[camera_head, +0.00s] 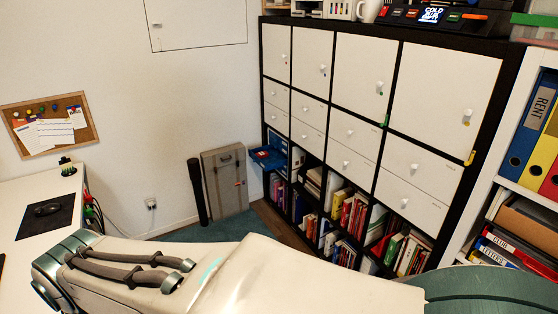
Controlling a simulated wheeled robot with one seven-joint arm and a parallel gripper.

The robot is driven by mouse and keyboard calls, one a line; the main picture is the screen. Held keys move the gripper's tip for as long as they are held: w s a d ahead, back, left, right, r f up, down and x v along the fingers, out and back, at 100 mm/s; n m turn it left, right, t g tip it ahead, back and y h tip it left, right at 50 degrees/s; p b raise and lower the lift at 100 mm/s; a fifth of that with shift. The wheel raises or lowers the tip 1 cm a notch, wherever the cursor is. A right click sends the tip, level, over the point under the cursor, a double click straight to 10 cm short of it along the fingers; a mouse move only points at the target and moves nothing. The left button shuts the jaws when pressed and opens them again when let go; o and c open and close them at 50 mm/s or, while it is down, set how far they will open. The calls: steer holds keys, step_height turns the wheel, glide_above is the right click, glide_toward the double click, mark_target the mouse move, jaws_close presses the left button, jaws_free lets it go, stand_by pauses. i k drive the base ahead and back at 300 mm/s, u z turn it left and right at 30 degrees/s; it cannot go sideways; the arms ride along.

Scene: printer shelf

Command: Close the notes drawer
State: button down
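A dark shelf unit (400,36) against the right wall holds white door fronts above pairs of white drawer fronts with round knobs. The drawer labels are too small to read, so I cannot tell which is the notes drawer. The drawer fronts (356,136) that I see in the middle and right columns (421,167) look flush with the unit. At the left end, a blue drawer-like piece (268,156) juts out from the unit below the white drawers. My pale arm crosses the bottom of the view; my gripper is not in view.
Books (352,213) fill the lowest row. A grey case (225,180) and a dark upright tube (197,190) stand by the back wall near the jutting blue piece. A white desk (30,222) is at left, a binder shelf (523,100) at right. Some floor (213,230) shows between.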

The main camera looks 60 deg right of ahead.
mark_target(276, 159)
steer(key=z, duration=1.75)
steer(key=i, duration=3.65)
steer(key=z, duration=0.05)
